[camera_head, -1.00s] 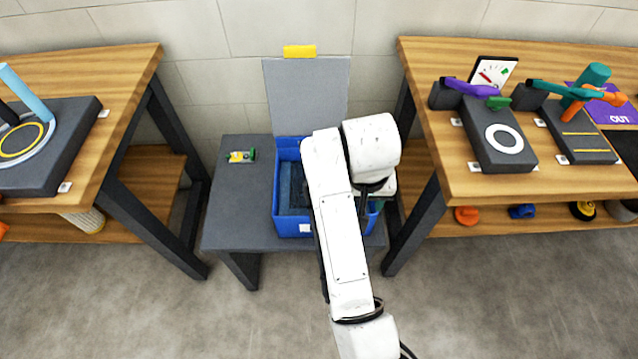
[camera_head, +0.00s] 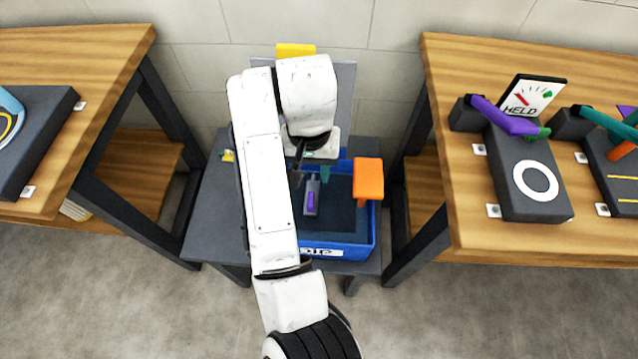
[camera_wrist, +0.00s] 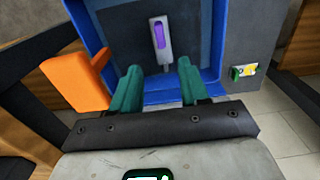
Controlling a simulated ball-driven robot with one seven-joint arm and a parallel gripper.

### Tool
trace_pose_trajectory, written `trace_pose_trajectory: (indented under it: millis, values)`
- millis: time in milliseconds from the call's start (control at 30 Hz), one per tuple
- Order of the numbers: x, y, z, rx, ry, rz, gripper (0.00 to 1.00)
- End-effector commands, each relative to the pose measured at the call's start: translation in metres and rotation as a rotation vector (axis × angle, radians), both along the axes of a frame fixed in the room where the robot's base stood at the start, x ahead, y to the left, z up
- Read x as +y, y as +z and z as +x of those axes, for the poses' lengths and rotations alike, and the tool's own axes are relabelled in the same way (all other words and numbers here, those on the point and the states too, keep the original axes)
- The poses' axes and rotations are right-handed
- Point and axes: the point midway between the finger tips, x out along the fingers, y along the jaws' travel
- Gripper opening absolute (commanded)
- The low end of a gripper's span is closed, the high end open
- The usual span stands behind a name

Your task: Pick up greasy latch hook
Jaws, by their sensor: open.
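A grey, narrow piece with a purple inset (camera_head: 311,198) lies on the dark floor of the blue bin (camera_head: 334,252). It also shows in the wrist view (camera_wrist: 160,32), ahead of the fingers and roughly between them. It looks like the latch hook, though I cannot see grease on it. My gripper (camera_wrist: 158,70) has two green fingers, spread apart with nothing between them. In the head view, my gripper (camera_head: 316,168) is over the far part of the bin, partly hidden by my arm.
An orange block (camera_head: 368,178) on a short stem is at the bin's right side, close to my gripper in the wrist view (camera_wrist: 75,80). A small green-and-yellow item (camera_wrist: 244,71) lies on the grey table (camera_head: 210,215) beside the bin. Wooden benches stand left and right (camera_head: 455,150).

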Motion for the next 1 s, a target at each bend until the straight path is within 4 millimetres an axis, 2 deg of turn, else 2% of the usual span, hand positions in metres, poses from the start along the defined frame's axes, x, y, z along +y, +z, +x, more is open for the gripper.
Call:
trace_pose_trajectory:
  millis: [300,567,800,1000]
  values:
    - [0.0,-0.044,-0.001,0.001,0.002,-0.002,0.45]
    - [0.002,-0.063,0.0,0.002,0.002,-0.001,0.45]
    - [0.003,-0.097,0.0,0.003,0.001,-0.001,0.45]
    - [0.003,-0.106,0.0,0.0,0.001,0.0,0.45]
